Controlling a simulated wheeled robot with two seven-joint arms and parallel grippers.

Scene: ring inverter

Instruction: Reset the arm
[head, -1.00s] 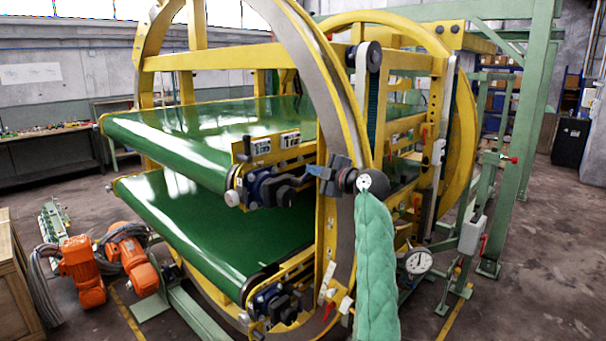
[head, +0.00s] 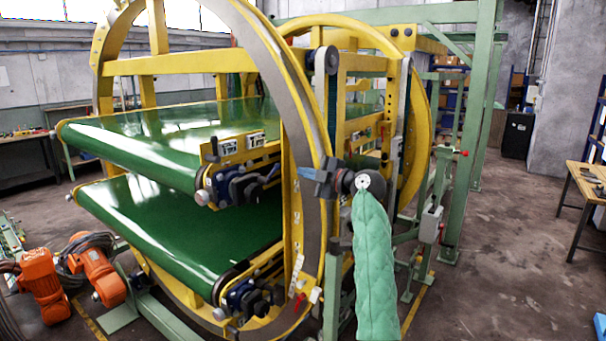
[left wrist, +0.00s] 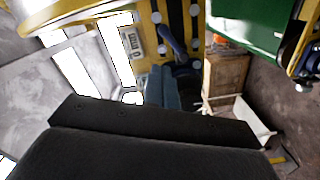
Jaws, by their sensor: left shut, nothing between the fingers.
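My left gripper (head: 306,173) shows in the head view at the end of my arm in its green padded sleeve. It is shut and empty, pointing left in front of the yellow ring of the inverter (head: 287,80). I cannot tell from this view how far it is from the ring. In the left wrist view its blue-grey fingers (left wrist: 170,90) are together beyond the dark wrist housing, with nothing visible between them. My right gripper is not in view.
The inverter's two green belts (head: 150,130) fill the left and middle. Orange motors (head: 95,275) lie on the floor at lower left. A green post frame (head: 470,120) stands behind. A wooden table (head: 590,185) is at the right edge. The floor at right is mostly clear.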

